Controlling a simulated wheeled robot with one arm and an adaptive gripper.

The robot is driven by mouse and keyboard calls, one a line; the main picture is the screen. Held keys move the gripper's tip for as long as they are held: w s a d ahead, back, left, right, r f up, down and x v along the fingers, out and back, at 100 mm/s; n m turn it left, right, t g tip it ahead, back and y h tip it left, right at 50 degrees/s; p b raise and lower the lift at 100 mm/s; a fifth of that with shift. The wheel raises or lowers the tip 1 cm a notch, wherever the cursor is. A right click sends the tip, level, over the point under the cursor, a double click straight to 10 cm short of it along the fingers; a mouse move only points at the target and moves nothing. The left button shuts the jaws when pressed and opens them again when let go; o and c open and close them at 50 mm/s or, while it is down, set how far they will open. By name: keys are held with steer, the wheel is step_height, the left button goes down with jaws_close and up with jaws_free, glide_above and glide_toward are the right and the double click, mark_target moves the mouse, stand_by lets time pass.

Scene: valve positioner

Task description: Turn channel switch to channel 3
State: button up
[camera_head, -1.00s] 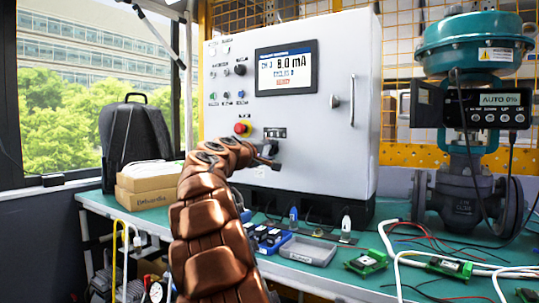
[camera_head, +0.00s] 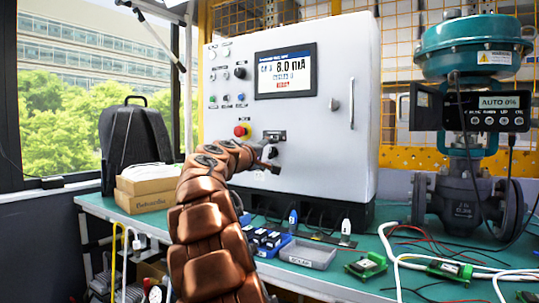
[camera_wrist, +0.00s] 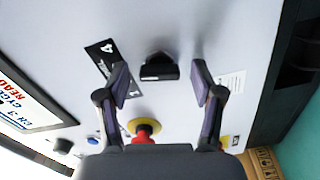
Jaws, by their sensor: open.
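The channel switch (camera_wrist: 158,68) is a black knob on the white cabinet's front, in the upper middle of the wrist view, beside a black label (camera_wrist: 104,58). My gripper (camera_wrist: 160,84) is open, with one dark finger on each side of the switch in the picture. The fingers seem apart from it, and nothing is held. In the head view my gripper's end (camera_head: 268,158) is small beside the panel, below the label plate (camera_head: 274,135), and largely hides the switch. The cabinet display (camera_head: 286,70) reads 8.0 mA; in the wrist view the display (camera_wrist: 28,98) shows CH 3.
A red and yellow emergency button (camera_wrist: 144,130) lies close by the fingers. Other small knobs (camera_head: 240,72) and a door handle (camera_head: 351,100) stick out of the cabinet. The green table (camera_head: 330,281) holds trays and boards. A valve (camera_head: 470,110) stands at right.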

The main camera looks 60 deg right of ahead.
steer(key=a, duration=1.2)
steer(key=shift+s, duration=0.25)
steer(key=s+a+n+y+p, duration=0.1)
steer(key=s+a+y+p, duration=0.5)
steer(key=a+p, duration=0.8)
steer(key=s+a+f+g+y+p, duration=0.1)
steer(key=s+a+y+p, duration=0.5)
steer(key=s+a+p, duration=0.5)
steer(key=s+a+f+n+g+y+p, duration=0.1)
steer(key=s+a+y+p, duration=0.5)
steer(key=a+p, duration=1)
steer(key=s+a, duration=0.2)
steer(key=a, duration=0.1)
steer(key=shift+s+a+f+n+p, duration=0.25)
steer(key=shift+s+a+n+p, duration=0.05)
steer(key=shift+s+a+p, duration=0.1)
